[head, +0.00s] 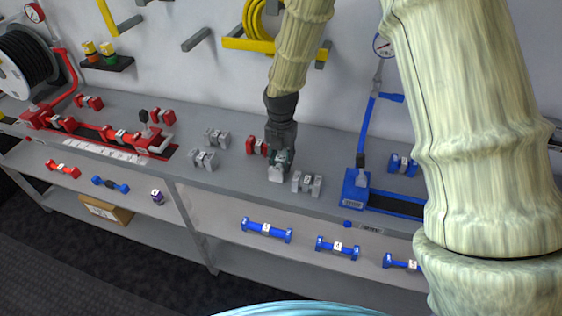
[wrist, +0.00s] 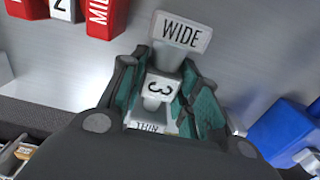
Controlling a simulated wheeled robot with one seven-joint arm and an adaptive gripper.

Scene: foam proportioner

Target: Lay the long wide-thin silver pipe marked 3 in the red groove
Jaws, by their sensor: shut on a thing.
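The silver pipe marked 3 (wrist: 157,88) is between the fingers of my gripper (wrist: 160,100) in the wrist view. Its far end block reads WIDE (wrist: 182,33) and its near end reads THIN (wrist: 147,126), partly covered by my gripper. In the head view my gripper (head: 281,158) is low over the grey bench's front part, shut on the pipe, whose pale end (head: 276,174) shows below the fingers. I cannot tell whether the pipe touches the bench. The red fixture with its groove (head: 165,154) lies along the bench to the left, well away from my gripper.
Other silver pipes (head: 203,160) (head: 307,183) lie left and right of my gripper. A red pipe (head: 257,146) lies close behind it. A blue fixture (head: 355,190) stands to the right. Several blue pipes (head: 266,230) are on the lower shelf.

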